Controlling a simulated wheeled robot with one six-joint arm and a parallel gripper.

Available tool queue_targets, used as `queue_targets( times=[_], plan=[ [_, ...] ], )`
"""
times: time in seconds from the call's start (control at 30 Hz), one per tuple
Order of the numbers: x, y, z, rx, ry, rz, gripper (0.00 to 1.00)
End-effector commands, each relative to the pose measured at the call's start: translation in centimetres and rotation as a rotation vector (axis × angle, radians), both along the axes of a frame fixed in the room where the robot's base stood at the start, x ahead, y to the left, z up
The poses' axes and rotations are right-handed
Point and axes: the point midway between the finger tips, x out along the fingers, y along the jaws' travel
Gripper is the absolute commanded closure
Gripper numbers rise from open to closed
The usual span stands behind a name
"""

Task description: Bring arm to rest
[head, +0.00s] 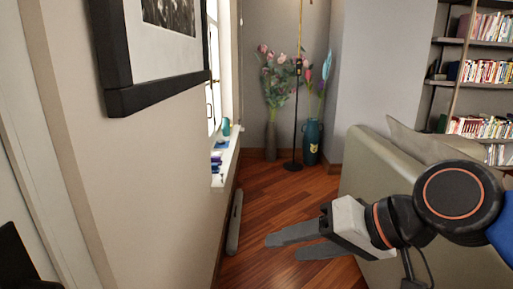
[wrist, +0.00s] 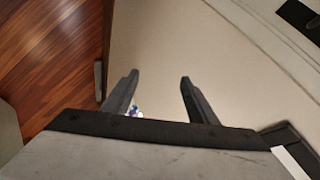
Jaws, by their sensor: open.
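My gripper (head: 282,243) reaches in from the right in the head view, over the wood floor, with its fingers pointing left toward the wall. Its two grey fingers are spread apart with nothing between them. In the wrist view the gripper (wrist: 157,82) also shows two dark fingers apart, in front of the pale wall. The arm is extended beside the grey sofa (head: 372,160), and part of the sofa is hidden behind the arm.
A framed picture (head: 115,95) hangs on the near left wall. A window sill (head: 228,160) holds small items. Vases of flowers (head: 312,140) and a thin stand (head: 294,130) are in the far corner. A bookshelf (head: 455,86) stands at the right. Open floor (head: 270,190) lies between.

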Motion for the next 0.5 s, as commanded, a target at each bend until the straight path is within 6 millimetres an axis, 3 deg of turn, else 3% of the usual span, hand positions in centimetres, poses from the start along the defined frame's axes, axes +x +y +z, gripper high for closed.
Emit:
queue_targets(
  times=[0.03,0.23,0.5],
  plan=[
    [0.7,-1.8,-1.7,-0.059,-0.002,-0.028,0.47],
    [2.0,-8.8,-7.6,-0.303,0.005,-0.106,0.47],
    [1.1,-18.1,-13.5,-0.597,0.070,-0.184,0.47]
  ],
)
